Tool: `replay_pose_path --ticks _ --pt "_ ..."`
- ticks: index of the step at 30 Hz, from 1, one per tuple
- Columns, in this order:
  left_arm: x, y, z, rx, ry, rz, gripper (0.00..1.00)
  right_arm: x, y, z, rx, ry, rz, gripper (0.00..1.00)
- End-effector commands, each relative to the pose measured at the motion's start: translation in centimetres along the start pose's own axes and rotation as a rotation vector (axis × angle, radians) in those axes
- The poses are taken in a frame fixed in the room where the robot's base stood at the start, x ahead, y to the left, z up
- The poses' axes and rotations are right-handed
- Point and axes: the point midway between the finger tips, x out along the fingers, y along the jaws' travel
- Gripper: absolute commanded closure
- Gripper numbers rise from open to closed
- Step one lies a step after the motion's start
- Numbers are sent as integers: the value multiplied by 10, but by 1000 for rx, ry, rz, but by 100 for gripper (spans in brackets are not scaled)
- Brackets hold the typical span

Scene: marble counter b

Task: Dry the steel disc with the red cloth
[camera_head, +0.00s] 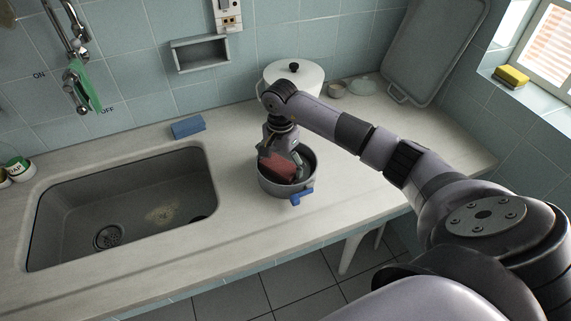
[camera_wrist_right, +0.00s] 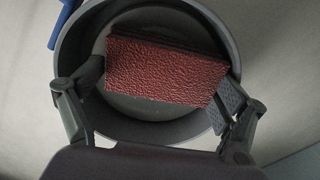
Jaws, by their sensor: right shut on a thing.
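The red cloth (camera_wrist_right: 163,72) is a folded, textured block between the two fingers of my right gripper (camera_wrist_right: 160,92), which is shut on it. In the head view the red cloth (camera_head: 277,166) and my right gripper (camera_head: 281,158) are down inside a grey round pan with a blue handle. The steel disc cannot be told apart for certain; a grey round floor (camera_wrist_right: 150,106) shows under the cloth in the wrist view, inside the pan's wall. Whether the cloth touches that floor is unclear. My left gripper is not in view.
The grey pan (camera_head: 270,185) stands on the pale counter, right of the sink (camera_head: 60,205). A blue sponge (camera_head: 187,127) lies behind the sink. The front counter is clear.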

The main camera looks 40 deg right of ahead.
Motion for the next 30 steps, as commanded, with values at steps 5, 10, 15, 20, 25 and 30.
replay_pose_path --ticks 5,10,15,20,25,30 --pt "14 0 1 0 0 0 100 1 -12 -7 0 2 -3 31" --pt "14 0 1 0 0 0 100 -1 -14 -10 1 2 -2 31" --pt "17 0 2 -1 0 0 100 0 -9 -18 2 3 -2 31" --pt "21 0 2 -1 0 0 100 0 -1 -30 1 3 -3 31" --pt "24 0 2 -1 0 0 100 -1 4 -39 0 2 -2 31" --pt "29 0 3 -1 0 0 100 2 4 -40 0 3 -3 31"
